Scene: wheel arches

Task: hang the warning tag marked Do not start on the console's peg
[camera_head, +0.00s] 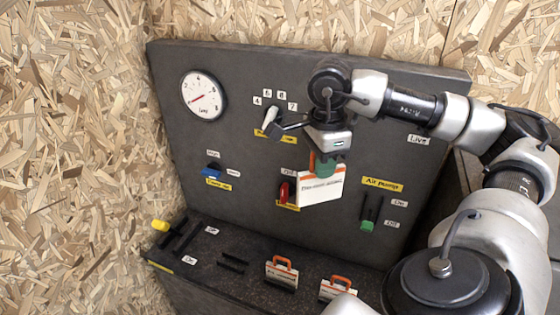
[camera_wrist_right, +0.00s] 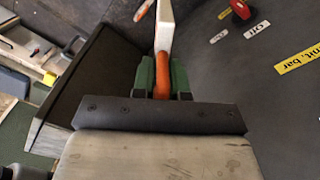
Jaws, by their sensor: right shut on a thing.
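My right gripper (camera_head: 324,166) has green fingers and is shut on the orange top of a white warning tag (camera_head: 322,187). The tag hangs below the fingers, in front of the console's upright panel (camera_head: 240,150). Its printed line is too small to read for sure. In the right wrist view, the gripper (camera_wrist_right: 162,80) grips the orange handle (camera_wrist_right: 161,50), and the white tag (camera_wrist_right: 166,22) shows nearly edge-on. I cannot make out the peg in either view; the tag and arm cover part of the panel. My left gripper is not in view.
A red knob (camera_head: 284,192) is just left of the tag. A green-ended lever (camera_head: 368,224), a blue switch (camera_head: 212,170), a rotary selector (camera_head: 271,117) and a gauge (camera_head: 203,96) are on the panel. Two orange-topped tags (camera_head: 282,272) (camera_head: 338,288) stand on the lower ledge, near a yellow-ended lever (camera_head: 161,226).

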